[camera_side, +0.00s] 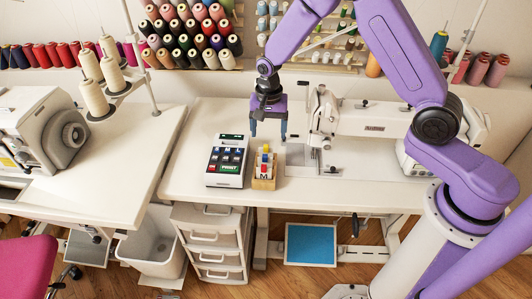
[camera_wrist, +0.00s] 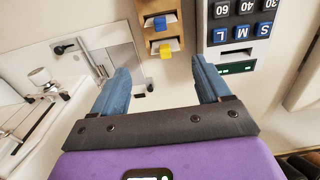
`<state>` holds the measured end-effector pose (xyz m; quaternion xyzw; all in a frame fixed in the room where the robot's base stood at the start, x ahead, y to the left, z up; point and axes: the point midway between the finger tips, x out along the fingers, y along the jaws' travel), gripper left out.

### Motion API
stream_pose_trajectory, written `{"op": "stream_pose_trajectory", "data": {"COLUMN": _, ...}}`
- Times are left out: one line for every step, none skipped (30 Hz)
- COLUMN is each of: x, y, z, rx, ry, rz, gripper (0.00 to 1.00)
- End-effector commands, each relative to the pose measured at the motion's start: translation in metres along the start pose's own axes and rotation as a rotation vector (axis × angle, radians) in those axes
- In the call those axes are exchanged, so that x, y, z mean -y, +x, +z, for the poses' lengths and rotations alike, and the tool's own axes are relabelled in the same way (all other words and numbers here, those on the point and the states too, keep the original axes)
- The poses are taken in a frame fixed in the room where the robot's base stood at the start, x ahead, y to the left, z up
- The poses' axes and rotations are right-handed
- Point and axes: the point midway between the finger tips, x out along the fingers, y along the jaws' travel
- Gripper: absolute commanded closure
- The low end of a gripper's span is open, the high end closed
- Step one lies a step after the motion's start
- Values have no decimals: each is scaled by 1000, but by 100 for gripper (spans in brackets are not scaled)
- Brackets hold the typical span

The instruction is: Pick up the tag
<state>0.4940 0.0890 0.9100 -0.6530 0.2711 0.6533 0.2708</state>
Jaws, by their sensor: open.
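A small wooden holder (camera_side: 264,182) stands on the white sewing table, with white tags and red, blue and yellow tabs in it; the front tag (camera_side: 264,176) seems to bear an M. In the wrist view the holder (camera_wrist: 153,38) shows at the top, with a yellow-tabbed tag (camera_wrist: 160,22) and a blue-tabbed tag (camera_wrist: 167,50). My gripper (camera_side: 269,135) points down above the table, behind and above the holder, with its blue fingers apart. In the wrist view nothing lies between the fingers of my gripper (camera_wrist: 160,72).
A label machine (camera_side: 227,161) with size buttons, also in the wrist view (camera_wrist: 238,30), stands just left of the holder. A white sewing machine (camera_side: 365,122) stands to the right. Thread racks (camera_side: 190,35) line the wall. The front table strip is clear.

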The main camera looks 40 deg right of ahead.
Motion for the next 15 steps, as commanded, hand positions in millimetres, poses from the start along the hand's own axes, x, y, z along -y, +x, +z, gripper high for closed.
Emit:
{"op": "stream_pose_trajectory", "data": {"x": -1, "y": 9, "z": 0, "rx": 2, "ry": 0, "rz": 4, "gripper": 23}}
{"op": "stream_pose_trajectory", "data": {"x": 0, "y": 13, "z": 0, "rx": 1, "ry": 0, "rz": 2, "gripper": 23}}
{"op": "stream_pose_trajectory", "data": {"x": 0, "y": 18, "z": 0, "rx": 1, "ry": 0, "rz": 2, "gripper": 23}}
{"op": "stream_pose_trajectory", "data": {"x": 0, "y": 20, "z": 0, "rx": 1, "ry": -1, "rz": 2, "gripper": 23}}
{"op": "stream_pose_trajectory", "data": {"x": 0, "y": 23, "z": 0, "rx": 1, "ry": -1, "rz": 1, "gripper": 23}}
{"op": "stream_pose_trajectory", "data": {"x": 0, "y": 26, "z": 0, "rx": 0, "ry": -1, "rz": 0, "gripper": 23}}
{"op": "stream_pose_trajectory", "data": {"x": 1, "y": 27, "z": 0, "rx": 0, "ry": -1, "rz": 0, "gripper": 23}}
{"op": "stream_pose_trajectory", "data": {"x": 1, "y": 28, "z": 0, "rx": 0, "ry": -1, "rz": -1, "gripper": 23}}
{"op": "stream_pose_trajectory", "data": {"x": 1, "y": 29, "z": 0, "rx": 0, "ry": -1, "rz": -1, "gripper": 23}}
{"op": "stream_pose_trajectory", "data": {"x": 1, "y": 30, "z": 0, "rx": 0, "ry": -1, "rz": 0, "gripper": 23}}
{"op": "stream_pose_trajectory", "data": {"x": 1, "y": 32, "z": 0, "rx": 0, "ry": -1, "rz": 0, "gripper": 23}}
{"op": "stream_pose_trajectory", "data": {"x": 2, "y": 36, "z": 0, "rx": 1, "ry": -1, "rz": 1, "gripper": 23}}
{"op": "stream_pose_trajectory", "data": {"x": 2, "y": 38, "z": -1, "rx": 1, "ry": -1, "rz": 1, "gripper": 23}}
{"op": "stream_pose_trajectory", "data": {"x": 3, "y": 42, "z": -1, "rx": 1, "ry": -1, "rz": 1, "gripper": 23}}
{"op": "stream_pose_trajectory", "data": {"x": 4, "y": 47, "z": -2, "rx": 1, "ry": 0, "rz": 1, "gripper": 23}}
